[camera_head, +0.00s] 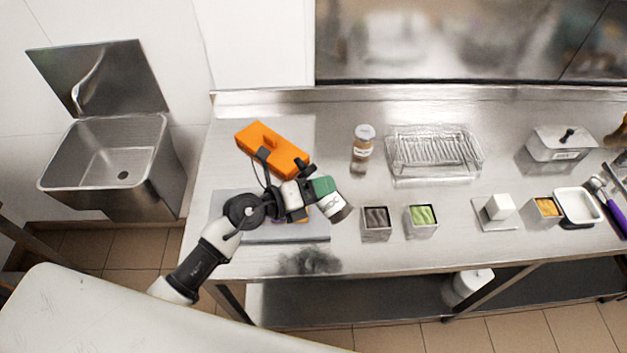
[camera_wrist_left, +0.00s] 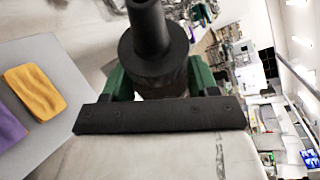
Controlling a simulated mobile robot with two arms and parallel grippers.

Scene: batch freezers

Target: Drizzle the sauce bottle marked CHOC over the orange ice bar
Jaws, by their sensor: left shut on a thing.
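My left gripper (camera_head: 322,190), with green fingers, is shut on a sauce bottle (camera_head: 337,206). The bottle is tilted, with a pale band bearing partly readable dark letters that seem to end in "OC". In the left wrist view the bottle (camera_wrist_left: 152,45) shows a black narrow end between the green fingers. The orange ice bar (camera_wrist_left: 35,91) lies on a grey board (camera_wrist_left: 62,60), beside a purple bar (camera_wrist_left: 8,127). In the head view the board (camera_head: 262,236) is below the gripper, and the arm hides most of the bars. My right gripper is not in view.
An orange block-shaped holder (camera_head: 262,140) lies behind the board. A capped jar (camera_head: 362,148), a wire rack (camera_head: 434,148) and tubs of dark (camera_head: 376,235) and green (camera_head: 421,232) contents stand to the right. A sink (camera_head: 110,160) is at far left.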

